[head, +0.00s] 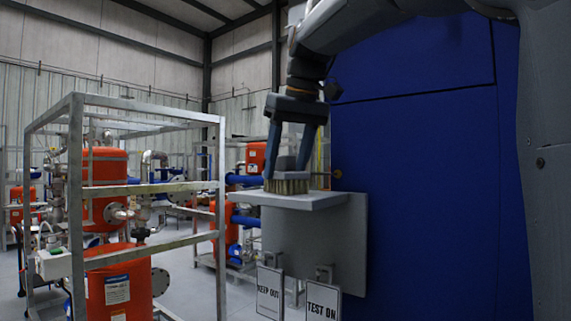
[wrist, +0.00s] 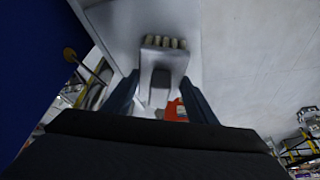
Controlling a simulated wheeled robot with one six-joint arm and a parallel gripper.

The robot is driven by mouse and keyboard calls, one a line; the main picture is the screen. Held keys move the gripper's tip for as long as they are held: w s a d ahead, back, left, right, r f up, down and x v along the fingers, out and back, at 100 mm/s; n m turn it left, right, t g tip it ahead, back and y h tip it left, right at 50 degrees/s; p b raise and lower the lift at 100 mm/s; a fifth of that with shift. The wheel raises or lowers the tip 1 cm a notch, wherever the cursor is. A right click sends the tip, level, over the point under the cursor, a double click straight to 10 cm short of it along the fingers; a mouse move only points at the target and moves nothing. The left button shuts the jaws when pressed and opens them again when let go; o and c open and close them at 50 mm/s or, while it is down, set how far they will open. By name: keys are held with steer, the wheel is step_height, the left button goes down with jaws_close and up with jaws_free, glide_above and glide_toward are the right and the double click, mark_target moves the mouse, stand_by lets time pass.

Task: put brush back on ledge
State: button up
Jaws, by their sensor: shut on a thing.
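The brush (head: 289,186) has a grey back and handle with pale bristles pointing down.
A blue cabinet (head: 420,150) stands right behind the ledge. Signs reading "KEEP OUT" (head: 269,292) and "TEST ON" (head: 322,301) hang below the ledge. A metal frame (head: 75,200) with orange tanks (head: 118,280) stands at left. A thin rod with a round knob (head: 337,173) sticks out above the ledge.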

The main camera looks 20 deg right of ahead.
steer(key=o, duration=0.9)
steer(key=shift+o, duration=0.2)
steer(key=v, duration=1.2)
steer(key=shift+b, duration=0.45)
steer(key=shift+s+r, duration=0.1)
steer(key=shift+s, duration=0.05)
